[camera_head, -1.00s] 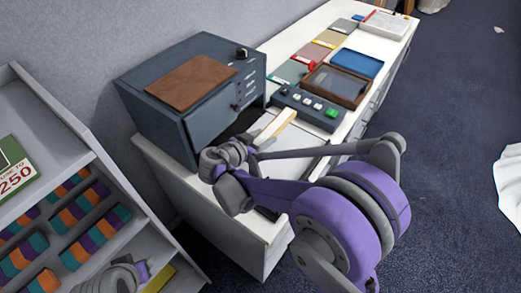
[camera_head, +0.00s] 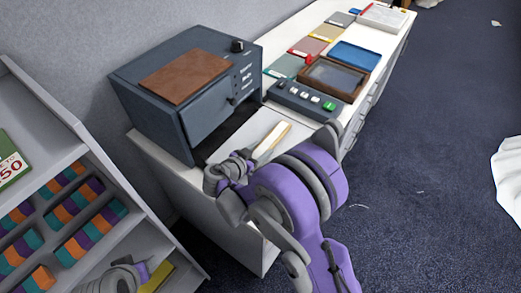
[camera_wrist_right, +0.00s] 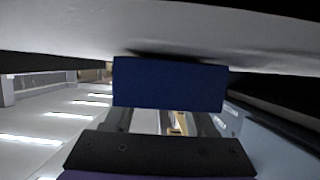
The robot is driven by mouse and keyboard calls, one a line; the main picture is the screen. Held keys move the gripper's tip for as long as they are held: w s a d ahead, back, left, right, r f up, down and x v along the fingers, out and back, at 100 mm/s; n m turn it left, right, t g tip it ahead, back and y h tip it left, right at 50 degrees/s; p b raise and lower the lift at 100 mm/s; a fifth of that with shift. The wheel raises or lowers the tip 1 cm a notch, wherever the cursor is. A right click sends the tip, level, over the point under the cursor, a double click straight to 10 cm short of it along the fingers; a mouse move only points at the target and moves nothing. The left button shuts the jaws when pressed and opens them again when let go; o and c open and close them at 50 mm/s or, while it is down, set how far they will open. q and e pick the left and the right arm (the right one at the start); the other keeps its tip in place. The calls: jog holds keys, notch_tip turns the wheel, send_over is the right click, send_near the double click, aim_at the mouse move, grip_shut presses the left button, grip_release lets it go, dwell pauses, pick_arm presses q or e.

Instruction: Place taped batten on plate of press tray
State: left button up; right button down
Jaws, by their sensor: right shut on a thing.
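The batten (camera_head: 273,139), a pale wooden strip with a tan face, angles up and right from my right gripper in the head view. My right gripper (camera_head: 238,168) is over the near end of the table, its fingers mostly hidden by my wrist. It is shut on the batten. In the right wrist view a dark blue block-like face (camera_wrist_right: 168,82) fills the middle; I cannot tell whether it is the taped end. A brown-rimmed tray (camera_head: 308,82) with a grey plate inside lies farther along the table; I cannot tell whether it is the press tray. My left gripper's fingers are not visible.
A dark blue-grey box (camera_head: 203,110) with a brown top pad stands left of the batten. A button panel (camera_head: 305,97) lies beyond it. Coloured folders, a blue tray (camera_head: 355,56) and papers line the far table. A shelf (camera_head: 85,150) stands at left.

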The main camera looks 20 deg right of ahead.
jog(key=shift+c, duration=1.1)
grip_release()
